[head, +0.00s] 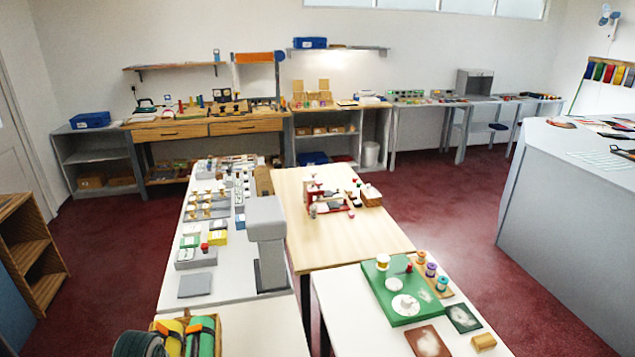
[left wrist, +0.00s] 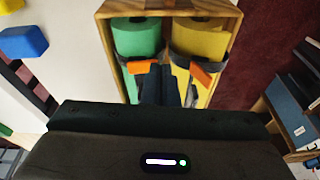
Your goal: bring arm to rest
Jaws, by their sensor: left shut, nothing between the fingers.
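My left gripper (left wrist: 160,82) shows in the left wrist view with its dark fingers together and nothing between them. Its fingertips point toward a wooden box (left wrist: 106,9) that holds a green roll (left wrist: 138,40) and a yellow roll (left wrist: 200,42), each with an orange tab. I cannot tell how far the fingers are from the box. In the head view the yellow roll (head: 170,336) and the green roll (head: 201,338) are at the bottom left. A dark rounded shape beside them is cut by the edge; I cannot tell what it is. My right gripper is in neither view.
A white table (head: 197,286) with several small items and a grey stand (head: 270,245) lies ahead. A pale wooden table (head: 300,225) adjoins it. A green board (head: 405,310) lies on the front right table. Red floor (head: 450,215) is open before the grey counter (head: 560,220).

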